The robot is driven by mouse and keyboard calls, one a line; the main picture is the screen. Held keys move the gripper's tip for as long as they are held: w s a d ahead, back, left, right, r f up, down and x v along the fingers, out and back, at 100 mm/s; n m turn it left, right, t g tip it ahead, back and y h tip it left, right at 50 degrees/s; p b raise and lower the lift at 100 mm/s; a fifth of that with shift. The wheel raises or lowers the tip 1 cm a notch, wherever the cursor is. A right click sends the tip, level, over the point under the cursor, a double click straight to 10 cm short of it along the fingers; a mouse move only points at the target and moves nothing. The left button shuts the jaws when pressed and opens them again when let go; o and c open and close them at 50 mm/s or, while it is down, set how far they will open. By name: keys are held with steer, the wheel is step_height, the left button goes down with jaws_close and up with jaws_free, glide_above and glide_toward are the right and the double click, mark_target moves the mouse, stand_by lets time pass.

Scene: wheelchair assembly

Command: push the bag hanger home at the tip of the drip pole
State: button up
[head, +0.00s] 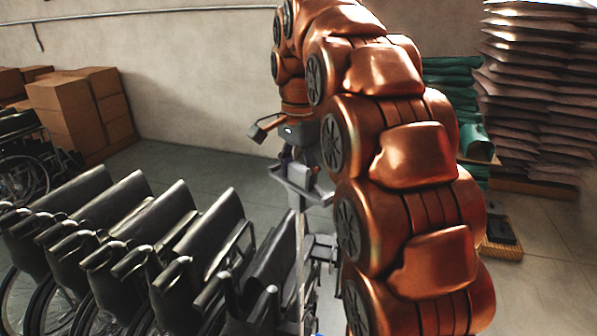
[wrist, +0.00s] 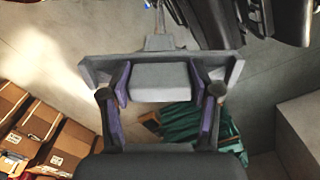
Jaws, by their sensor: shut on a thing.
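The bag hanger (wrist: 160,82) is a grey part with a block in the middle and a wide crossbar with upturned ends. In the wrist view the block sits between the purple-padded fingers of my gripper (wrist: 158,90), which is shut on it. In the head view my gripper (head: 298,158) points down, with the grey hanger (head: 302,188) below it. The thin, pale drip pole (head: 299,245) rises upright under the hanger. A narrow stem (wrist: 158,40) leads away from the hanger in the wrist view. Whether the hanger is fully seated on the tip cannot be told.
A row of black folded wheelchairs (head: 165,220) stands close at the left. Cardboard boxes (head: 82,108) are stacked by the back wall. Green bundles (head: 450,85) and a tall stack of brown packs (head: 535,90) stand at the right. Floor is open behind the wheelchairs.

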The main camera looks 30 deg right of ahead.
steer(key=o, duration=1.4)
